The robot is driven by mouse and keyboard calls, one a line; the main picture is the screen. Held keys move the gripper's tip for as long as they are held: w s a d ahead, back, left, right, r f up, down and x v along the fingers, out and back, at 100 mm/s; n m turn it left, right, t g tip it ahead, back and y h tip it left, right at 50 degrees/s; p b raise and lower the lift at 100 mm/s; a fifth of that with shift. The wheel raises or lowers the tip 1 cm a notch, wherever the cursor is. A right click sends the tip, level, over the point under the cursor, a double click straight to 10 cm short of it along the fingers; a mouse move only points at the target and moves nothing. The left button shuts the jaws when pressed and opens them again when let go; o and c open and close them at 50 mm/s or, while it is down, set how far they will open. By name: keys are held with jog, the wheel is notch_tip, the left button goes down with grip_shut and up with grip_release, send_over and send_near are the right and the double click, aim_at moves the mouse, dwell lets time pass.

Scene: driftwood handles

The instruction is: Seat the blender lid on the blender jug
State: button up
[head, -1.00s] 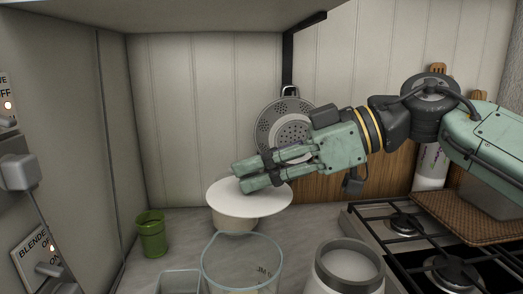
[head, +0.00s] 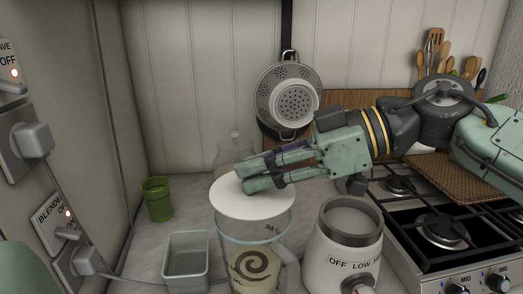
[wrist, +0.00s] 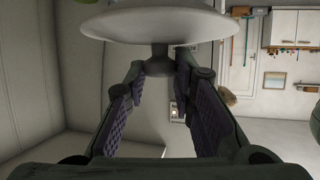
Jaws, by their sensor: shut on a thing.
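The blender lid (head: 253,201) is a white disc, held roughly level above the blender jug, covering the back of the jug's opening in the head view. The blender jug (head: 258,262) is clear with a bluish rim and a dark spiral mark, and stands upright on the counter. My gripper (head: 247,177) reaches in from the right and is shut on the lid's top. In the wrist view the lid (wrist: 160,22) fills the top, its short stem between my fingertips (wrist: 160,65). The lid's underside is hidden in the head view; I cannot tell its exact gap from the rim.
The white blender base (head: 342,247) with a dial stands close right of the jug, beside the gas stove (head: 440,235). A grey open container (head: 186,262) and a green cup (head: 156,199) are left. A clear vessel (head: 234,148) stands behind. Wall switches (head: 57,222) line the left.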

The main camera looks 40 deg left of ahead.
jog(key=shift+f+b, duration=0.45)
jog(key=shift+f, duration=1.4)
jog(key=shift+f, duration=0.2)
jog(key=o, duration=1)
jog(key=v, duration=1.2)
jog(key=shift+f, duration=0.1)
